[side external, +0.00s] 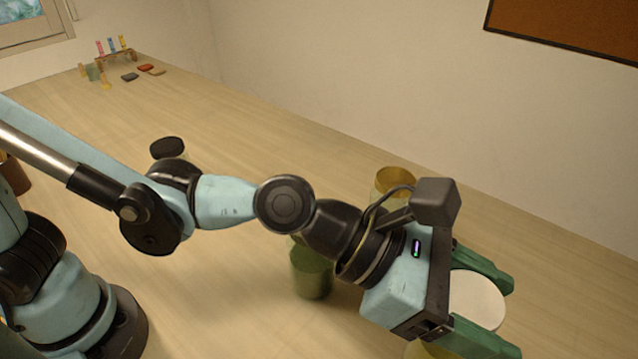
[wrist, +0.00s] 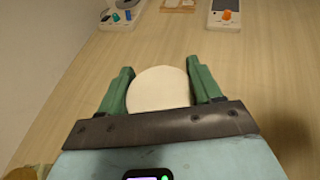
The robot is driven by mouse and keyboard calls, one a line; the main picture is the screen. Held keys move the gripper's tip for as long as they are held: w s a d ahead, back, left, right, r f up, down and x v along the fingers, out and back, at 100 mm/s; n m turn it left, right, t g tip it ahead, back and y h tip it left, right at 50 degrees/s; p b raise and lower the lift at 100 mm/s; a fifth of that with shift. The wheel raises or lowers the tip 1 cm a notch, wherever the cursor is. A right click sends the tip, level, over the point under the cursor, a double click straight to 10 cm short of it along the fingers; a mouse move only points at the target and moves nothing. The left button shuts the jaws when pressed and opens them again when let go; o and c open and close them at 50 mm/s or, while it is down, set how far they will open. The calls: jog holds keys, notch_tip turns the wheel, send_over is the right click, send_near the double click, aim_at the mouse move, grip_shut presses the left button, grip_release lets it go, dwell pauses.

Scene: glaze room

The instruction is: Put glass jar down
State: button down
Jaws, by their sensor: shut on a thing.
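A jar with a round white lid (side external: 478,298) is between the green fingers of my gripper (side external: 487,302) at the lower right of the side view. A bit of yellowish jar body (side external: 428,350) shows below the gripper; the rest is hidden or cut off by the frame edge. In the wrist view the white lid (wrist: 158,90) sits between the two fingers of my gripper (wrist: 160,85), which is shut on the jar. I cannot tell whether the jar's base touches the table.
A green jar (side external: 312,272) and an amber jar (side external: 393,180) stand near my arm. A black-lidded jar (side external: 167,148) stands farther left. A tube rack (side external: 115,55) is at the back left. Two white devices (wrist: 122,15) (wrist: 224,15) lie ahead in the wrist view, with bare table (wrist: 160,45) before them.

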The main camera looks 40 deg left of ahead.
aim_at(488, 327)
jog(key=s, duration=0.1)
jog(key=r, duration=0.1)
jog(key=s, duration=0.1)
jog(key=shift+s+d+r, duration=0.25)
jog(key=shift+s+r, duration=0.35)
jog(key=shift+r, duration=0.25)
notch_tip(488, 327, up, 10)
jog(key=r, duration=0.1)
jog(key=w+a+n+t+y, duration=0.3)
jog(key=w+a, duration=0.2)
jog(key=a, duration=0.6)
jog(key=w+a+n+t+y, duration=0.25)
jog(key=w+a, duration=0.25)
jog(key=a, duration=0.6)
jog(key=w+a+n+t+y, duration=0.2)
jog(key=w+a+n, duration=0.25)
jog(key=a, duration=0.65)
jog(key=shift+f, duration=5.7)
jog(key=w+a+f, duration=0.5)
jog(key=a+f, duration=0.5)
jog(key=f, duration=0.1)
jog(key=shift+w+m, duration=0.3)
jog(key=shift+w, duration=0.05)
jog(key=shift+f, duration=0.15)
